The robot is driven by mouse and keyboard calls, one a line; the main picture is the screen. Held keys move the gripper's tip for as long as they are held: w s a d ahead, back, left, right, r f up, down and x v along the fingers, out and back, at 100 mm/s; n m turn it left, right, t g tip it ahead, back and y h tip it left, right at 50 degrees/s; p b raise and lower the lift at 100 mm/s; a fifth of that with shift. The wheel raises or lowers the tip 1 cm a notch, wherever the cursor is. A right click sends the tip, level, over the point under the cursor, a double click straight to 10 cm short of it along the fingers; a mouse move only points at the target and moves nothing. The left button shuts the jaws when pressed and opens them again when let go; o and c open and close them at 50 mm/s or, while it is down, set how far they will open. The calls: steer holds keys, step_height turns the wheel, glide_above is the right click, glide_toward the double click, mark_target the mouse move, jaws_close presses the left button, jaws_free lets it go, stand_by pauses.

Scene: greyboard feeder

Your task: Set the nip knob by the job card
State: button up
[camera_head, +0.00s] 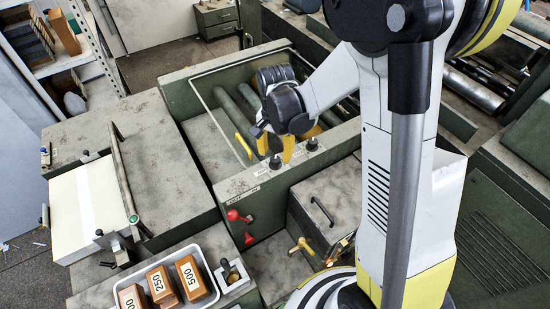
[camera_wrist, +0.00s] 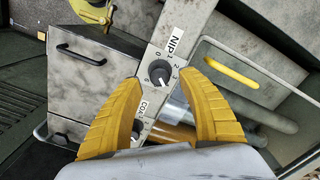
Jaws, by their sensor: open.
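The nip knob (camera_wrist: 161,73) is a round black knob on a grey panel strip in the wrist view. A white NIP label (camera_wrist: 174,41) is above it and a ring of small digits surrounds it; I cannot read its setting surely. My gripper (camera_wrist: 162,84) is open, with a yellow finger on each side of the knob; I cannot tell if they touch it. A second black knob (camera_wrist: 138,127) with a partly hidden label sits below. In the head view my gripper (camera_head: 276,150) is over the panel's knobs, one (camera_head: 312,144) clear to its right. I cannot make out a job card.
A green feeder trough (camera_head: 195,100) with rollers lies behind the panel. A tray (camera_head: 148,268) of numbered brown blocks (camera_head: 161,284) stands at front left. A paper stack (camera_head: 88,207) lies further left.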

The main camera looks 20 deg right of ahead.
steer(key=shift+f, duration=1.25)
jaws_close()
steer(key=shift+n+b, duration=0.3)
steer(key=n+b, duration=0.1)
steer(key=n, duration=0.1)
steer(key=shift+f+n, duration=0.1)
steer(key=shift+n, duration=0.3)
steer(key=shift+n+b, duration=1.1)
steer(key=shift+n, duration=1.1)
